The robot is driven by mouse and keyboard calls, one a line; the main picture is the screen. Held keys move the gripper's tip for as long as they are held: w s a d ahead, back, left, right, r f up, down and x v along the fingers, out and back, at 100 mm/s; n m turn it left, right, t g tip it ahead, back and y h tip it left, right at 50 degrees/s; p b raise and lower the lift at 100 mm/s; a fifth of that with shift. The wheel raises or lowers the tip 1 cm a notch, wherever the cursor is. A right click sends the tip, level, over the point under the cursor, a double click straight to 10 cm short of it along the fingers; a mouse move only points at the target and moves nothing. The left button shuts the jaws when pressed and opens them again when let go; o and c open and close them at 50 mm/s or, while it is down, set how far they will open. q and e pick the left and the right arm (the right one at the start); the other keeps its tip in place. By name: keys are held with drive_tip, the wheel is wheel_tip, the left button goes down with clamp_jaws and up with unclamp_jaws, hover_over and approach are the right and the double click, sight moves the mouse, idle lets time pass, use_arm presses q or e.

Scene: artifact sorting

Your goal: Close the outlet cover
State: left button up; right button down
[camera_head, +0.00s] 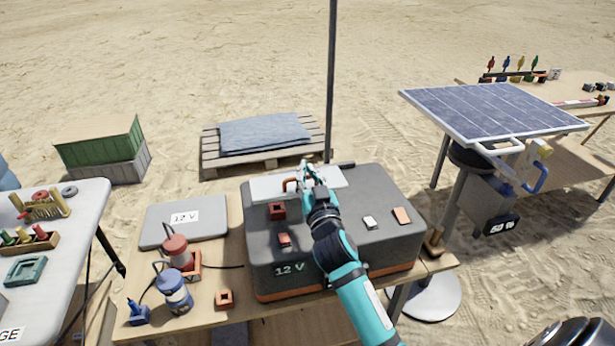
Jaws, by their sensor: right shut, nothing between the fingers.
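The dark grey power box marked 12 V (385,190) stands on the wooden table. A pale flat outlet cover (266,189) with a small orange handle (289,185) is at the box's top, toward its back edge. It looks raised from the top, but its exact angle is hard to tell. My right gripper (310,172) is shut and empty, right beside the handle and in front of the cover, hiding part of it. I cannot tell whether it touches the cover. My left gripper is not in view.
Red blocks (278,210) sit on the box's top in front of the cover. A grey 12 V case (205,210), a red canister (176,251) and a blue canister (174,290) stand left. A dark pole (332,80) rises behind. A solar panel (490,110) stands right.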

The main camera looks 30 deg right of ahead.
drive_tip(key=shift+f, duration=0.15)
